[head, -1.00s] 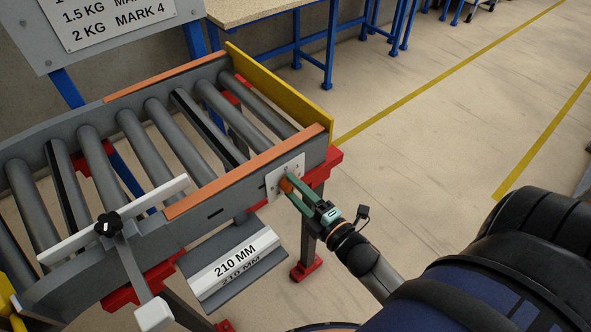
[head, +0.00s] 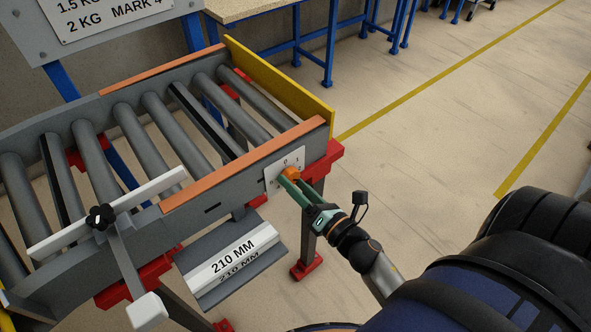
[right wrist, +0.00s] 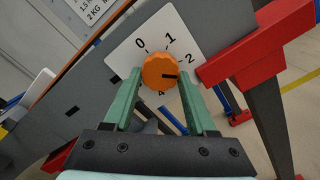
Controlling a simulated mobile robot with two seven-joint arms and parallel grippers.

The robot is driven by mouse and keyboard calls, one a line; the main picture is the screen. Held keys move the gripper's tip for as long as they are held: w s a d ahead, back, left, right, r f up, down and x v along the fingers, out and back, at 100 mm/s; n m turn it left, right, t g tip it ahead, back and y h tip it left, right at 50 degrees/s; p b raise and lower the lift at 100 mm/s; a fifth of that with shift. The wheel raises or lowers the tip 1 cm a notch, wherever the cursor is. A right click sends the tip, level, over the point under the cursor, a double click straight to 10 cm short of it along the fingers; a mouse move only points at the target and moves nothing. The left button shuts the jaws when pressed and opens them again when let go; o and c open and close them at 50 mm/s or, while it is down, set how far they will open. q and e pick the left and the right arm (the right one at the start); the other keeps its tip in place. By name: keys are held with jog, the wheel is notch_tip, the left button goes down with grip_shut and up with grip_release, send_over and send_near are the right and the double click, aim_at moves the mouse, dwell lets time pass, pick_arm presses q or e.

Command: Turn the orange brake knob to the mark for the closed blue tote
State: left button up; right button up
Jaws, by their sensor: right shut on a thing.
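The orange brake knob (head: 292,173) sits on a white dial plate (head: 272,181) on the conveyor's side rail. My right gripper (head: 286,181) is shut on it. In the right wrist view the knob (right wrist: 158,66) lies between the green fingertips (right wrist: 160,80). Its black pointer line points right, a little below the 2. The dial plate (right wrist: 124,58) shows 0, 1, 2 and, partly covered, 4; the 3 cannot be seen. No blue tote is in view. My left gripper is not in view.
Grey rollers (head: 132,138) end at a yellow stop plate (head: 280,85). Floor to the right is clear.

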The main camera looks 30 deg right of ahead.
pick_arm(q)
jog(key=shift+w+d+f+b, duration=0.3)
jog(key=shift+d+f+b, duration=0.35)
jog(key=shift+b, duration=0.35)
pick_arm(e)
jog(key=n, duration=0.4)
jog(key=shift+d+n, duration=0.1)
jog(key=shift+n, duration=0.2)
jog(key=o, duration=1.4)
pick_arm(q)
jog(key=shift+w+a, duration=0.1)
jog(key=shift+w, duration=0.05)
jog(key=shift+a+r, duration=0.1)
pick_arm(e)
jog(key=shift+s+f, duration=0.1)
